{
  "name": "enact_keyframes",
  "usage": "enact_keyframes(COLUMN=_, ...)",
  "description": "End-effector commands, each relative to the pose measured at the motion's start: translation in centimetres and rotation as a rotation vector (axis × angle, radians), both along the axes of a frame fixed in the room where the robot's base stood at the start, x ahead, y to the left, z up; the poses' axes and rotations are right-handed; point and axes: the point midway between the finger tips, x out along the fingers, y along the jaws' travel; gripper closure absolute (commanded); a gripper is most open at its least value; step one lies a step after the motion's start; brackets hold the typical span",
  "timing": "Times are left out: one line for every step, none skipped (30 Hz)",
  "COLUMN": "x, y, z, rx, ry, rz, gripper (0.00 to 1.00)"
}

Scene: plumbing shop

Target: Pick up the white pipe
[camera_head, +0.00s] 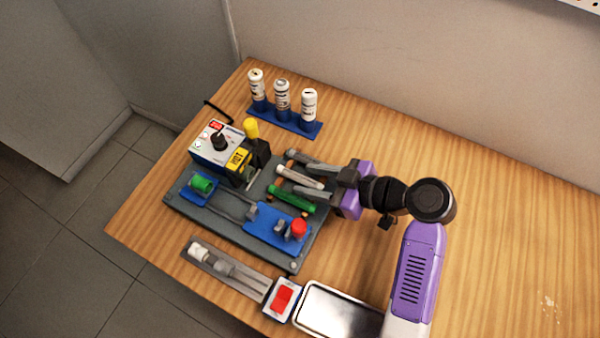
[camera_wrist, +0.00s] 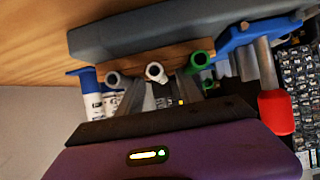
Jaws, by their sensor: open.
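The white pipe (camera_head: 298,176) lies between a grey pipe (camera_head: 303,157) and a green pipe (camera_head: 292,199) on the dark grey board. In the wrist view the white pipe's round open end (camera_wrist: 155,72) faces the camera, with the grey pipe (camera_wrist: 114,79) on its left and the green pipe (camera_wrist: 199,60) on its right. My gripper (camera_head: 324,181) is open at the right end of the pipes. Its two fingers flank the line of the white pipe in the wrist view. I cannot tell whether they touch it.
The board (camera_head: 235,228) also carries a blue fixture with a red knob (camera_head: 299,228). A red switch (camera_head: 284,298) is in front. The table's right side is clear.

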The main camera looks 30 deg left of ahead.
Motion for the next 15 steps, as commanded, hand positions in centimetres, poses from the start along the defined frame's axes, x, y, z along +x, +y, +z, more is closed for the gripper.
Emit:
enact_keyframes(x=-0.04, y=0.28, z=-0.09, rx=0.0, ry=0.0, rz=0.0, gripper=0.57)
enact_keyframes(x=-0.03, y=0.37, z=-0.16, rx=0.0, ry=-0.001, rz=0.0, gripper=0.57)
enact_keyframes(x=-0.02, y=0.42, z=-0.21, rx=0.0, ry=-0.001, rz=0.0, gripper=0.57)
enact_keyframes(x=-0.02, y=0.44, z=-0.23, rx=0.0, ry=-0.001, rz=0.0, gripper=0.57)
enact_keyframes(x=-0.02, y=0.43, z=-0.25, rx=0.0, ry=-0.001, rz=0.0, gripper=0.57)
enact_keyframes(x=0.0, y=0.41, z=-0.25, rx=0.0, ry=-0.001, rz=0.0, gripper=0.57)
enact_keyframes(x=0.0, y=0.41, z=-0.25, rx=0.0, ry=-0.001, rz=0.0, gripper=0.57)
enact_keyframes(x=0.0, y=0.41, z=-0.25, rx=0.0, ry=-0.001, rz=0.0, gripper=0.57)
enact_keyframes(x=0.0, y=0.4, z=-0.24, rx=0.0, ry=-0.001, rz=0.0, gripper=0.61)
enact_keyframes(x=0.0, y=0.4, z=-0.24, rx=0.0, ry=-0.001, rz=0.0, gripper=0.67)
enact_keyframes(x=0.0, y=0.39, z=-0.24, rx=0.0, ry=-0.001, rz=0.0, gripper=0.73)
enact_keyframes(x=0.0, y=0.39, z=-0.24, rx=0.0, ry=-0.001, rz=0.0, gripper=0.81)
enact_keyframes(x=0.0, y=0.39, z=-0.23, rx=0.0, ry=-0.001, rz=0.0, gripper=0.86)
enact_keyframes(x=0.0, y=0.39, z=-0.23, rx=0.0, ry=-0.001, rz=0.0, gripper=0.92)
enact_keyframes(x=0.0, y=0.39, z=-0.23, rx=0.0, ry=-0.001, rz=0.0, gripper=1.0)
